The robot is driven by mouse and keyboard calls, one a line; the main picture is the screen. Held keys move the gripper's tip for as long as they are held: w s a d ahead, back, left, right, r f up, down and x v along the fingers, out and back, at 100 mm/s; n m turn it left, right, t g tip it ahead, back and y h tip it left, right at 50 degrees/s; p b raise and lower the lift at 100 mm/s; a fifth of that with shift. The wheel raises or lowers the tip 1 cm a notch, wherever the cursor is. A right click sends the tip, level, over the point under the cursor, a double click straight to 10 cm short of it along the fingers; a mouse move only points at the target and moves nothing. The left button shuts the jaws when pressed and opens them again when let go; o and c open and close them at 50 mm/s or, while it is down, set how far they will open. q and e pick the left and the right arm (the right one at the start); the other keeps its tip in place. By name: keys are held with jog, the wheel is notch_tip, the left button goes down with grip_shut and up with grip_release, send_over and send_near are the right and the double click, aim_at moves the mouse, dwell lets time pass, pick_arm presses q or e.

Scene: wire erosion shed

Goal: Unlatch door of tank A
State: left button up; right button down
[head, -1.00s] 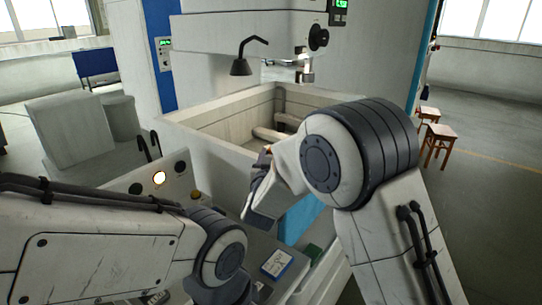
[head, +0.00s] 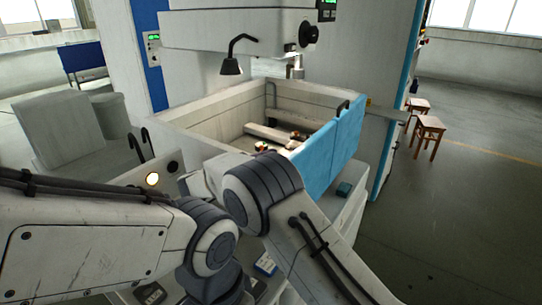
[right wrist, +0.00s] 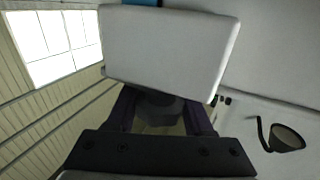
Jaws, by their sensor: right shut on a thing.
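The open-topped tank (head: 195,135) stands ahead of me, pale-walled. Its blue door (head: 330,150) is on the front right side, with a black hooked handle (head: 343,106) at its top edge. I cannot make out a tank letter or the state of the latch. In the right wrist view my right gripper (right wrist: 162,108) is shut on a dark, rounded thing between its fingers, which I cannot identify. A pale block fills the view beyond it.
A lamp (head: 232,66) hangs over the tank and also shows in the right wrist view (right wrist: 287,138). A small teal block (head: 344,188) lies near the door. Stools (head: 428,127) stand on free floor at right.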

jog(key=shift+s+d+r+m+g+h, duration=0.15)
jog(key=shift+m+g+h, duration=0.35)
jog(key=shift+m+g, duration=0.3)
jog(key=shift+g, duration=0.3)
jog(key=shift+c, duration=1.4)
grip_release()
jog(key=shift+s, duration=0.1)
